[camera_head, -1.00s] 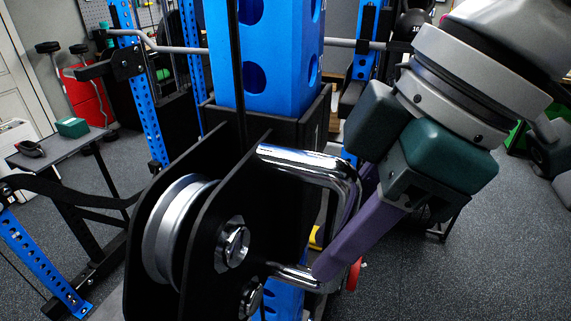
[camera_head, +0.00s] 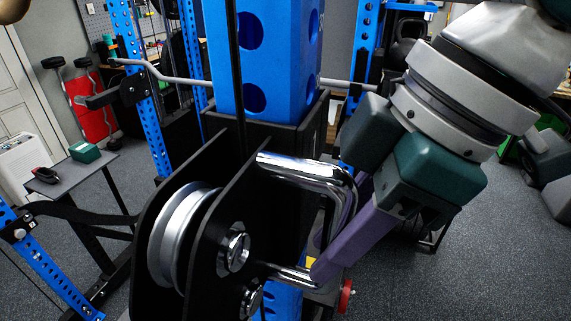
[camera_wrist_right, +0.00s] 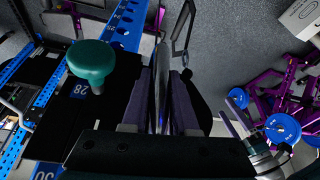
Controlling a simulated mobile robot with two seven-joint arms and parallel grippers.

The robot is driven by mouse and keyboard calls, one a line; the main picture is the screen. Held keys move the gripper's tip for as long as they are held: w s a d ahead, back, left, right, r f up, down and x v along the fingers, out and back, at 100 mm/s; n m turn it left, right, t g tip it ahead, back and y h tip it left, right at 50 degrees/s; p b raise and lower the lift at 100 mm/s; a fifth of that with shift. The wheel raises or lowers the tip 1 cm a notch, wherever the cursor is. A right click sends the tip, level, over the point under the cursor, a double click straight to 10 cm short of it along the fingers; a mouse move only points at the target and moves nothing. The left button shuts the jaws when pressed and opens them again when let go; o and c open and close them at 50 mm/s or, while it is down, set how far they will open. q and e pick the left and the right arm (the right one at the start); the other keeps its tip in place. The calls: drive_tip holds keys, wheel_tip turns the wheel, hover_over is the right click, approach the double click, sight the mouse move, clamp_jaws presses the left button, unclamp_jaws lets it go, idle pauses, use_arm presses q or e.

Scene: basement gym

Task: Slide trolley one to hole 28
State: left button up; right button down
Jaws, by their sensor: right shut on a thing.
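The trolley (camera_head: 205,215) is a black carriage with a silver pulley wheel (camera_head: 178,235) and bolts, seated around the blue upright (camera_head: 275,60) with round holes. Its bent chrome handle (camera_head: 305,168) sticks out to the right. My right gripper (camera_head: 326,262), with purple fingers, is shut on this handle; in the right wrist view the fingers (camera_wrist_right: 162,90) close around a thin bar. That view also shows a green knob (camera_wrist_right: 90,62) beside a blue label (camera_wrist_right: 78,90) that seems to read 28, rotated. A second label (camera_wrist_right: 42,172) seems to read 30.
A small side table (camera_head: 75,178) with a green box (camera_head: 85,151) stands at the left. Blue rack posts (camera_head: 140,80) and a grey bar (camera_head: 175,82) are behind the upright. Dark weights (camera_head: 545,150) lie at the right. The floor at lower right is open.

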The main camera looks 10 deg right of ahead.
drive_tip(key=c, duration=0.7)
unclamp_jaws()
drive_tip(key=shift+r, duration=0.1)
drive_tip(key=b+v, duration=0.3)
drive_tip(key=v, duration=0.6)
drive_tip(key=shift+d+r, duration=0.15)
drive_tip(key=shift+r, duration=0.2)
